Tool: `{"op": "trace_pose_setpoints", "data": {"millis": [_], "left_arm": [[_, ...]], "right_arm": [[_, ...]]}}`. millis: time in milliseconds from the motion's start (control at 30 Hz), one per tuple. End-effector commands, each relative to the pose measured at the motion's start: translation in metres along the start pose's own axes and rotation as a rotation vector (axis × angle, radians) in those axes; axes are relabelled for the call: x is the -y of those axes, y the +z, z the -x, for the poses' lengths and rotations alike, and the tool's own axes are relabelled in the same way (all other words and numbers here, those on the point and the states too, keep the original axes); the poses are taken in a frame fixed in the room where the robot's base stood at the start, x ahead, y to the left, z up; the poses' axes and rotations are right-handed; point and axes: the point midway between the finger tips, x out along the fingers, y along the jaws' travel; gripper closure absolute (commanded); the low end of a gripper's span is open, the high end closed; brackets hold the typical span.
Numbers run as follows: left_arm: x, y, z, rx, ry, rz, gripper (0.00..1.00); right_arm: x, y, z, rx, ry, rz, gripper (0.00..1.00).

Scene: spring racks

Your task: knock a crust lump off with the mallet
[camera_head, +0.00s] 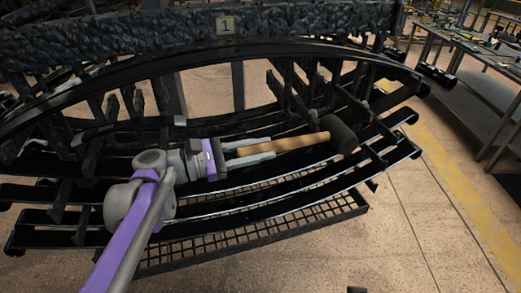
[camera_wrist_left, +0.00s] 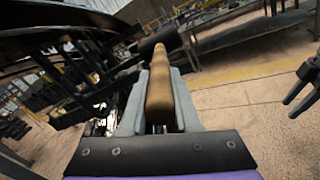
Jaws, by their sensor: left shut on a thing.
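My left gripper (camera_head: 250,153) is shut on the wooden handle of the mallet (camera_head: 300,141). The mallet lies nearly level, its black head (camera_head: 341,134) pointing right, in front of the dark leaf springs in the head view. In the left wrist view, the handle (camera_wrist_left: 160,92) runs forward between the fingers (camera_wrist_left: 158,115) to the dark head. Rough black crust (camera_head: 150,32) covers the long beam at the top, well above the mallet; single lumps are hard to separate. A dark forked shape (camera_wrist_left: 303,80) at the right edge of the wrist view may be my right gripper; its opening is unclear.
Black curved leaf springs (camera_head: 300,45) and upright rack posts (camera_head: 239,85) surround the mallet closely. A mesh grate (camera_head: 260,235) lies below. A workbench (camera_head: 470,45) stands at right; the floor (camera_head: 430,215) between is open.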

Motion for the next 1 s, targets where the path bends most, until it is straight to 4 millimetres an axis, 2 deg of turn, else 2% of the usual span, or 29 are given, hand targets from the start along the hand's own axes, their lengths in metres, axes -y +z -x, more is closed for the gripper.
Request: {"op": "trace_pose_setpoints", "data": {"millis": [200,300,400,733,1000], "left_arm": [[-0.05,-0.019,0.0,0.001,0.004,0.0,1.0],[-0.065,-0.025,0.0,0.002,0.003,0.0,1.0],[-0.072,-0.029,0.001,0.002,0.004,0.0,1.0],[-0.071,-0.029,0.001,-0.001,0.009,0.0,1.0],[-0.036,-0.014,0.0,0.0,0.005,0.0,1.0]], "right_arm": [[0.0,-0.002,0.002,-0.002,0.0,0.0,0.5],[0.0,-0.004,0.004,-0.004,0.0,0.0,0.5],[0.0,-0.004,0.004,-0.004,0.0,0.0,0.5],[0.0,-0.004,0.003,-0.003,0.0,0.0,0.5],[0.0,-0.003,0.002,-0.002,0.0,0.0,0.5]]}}
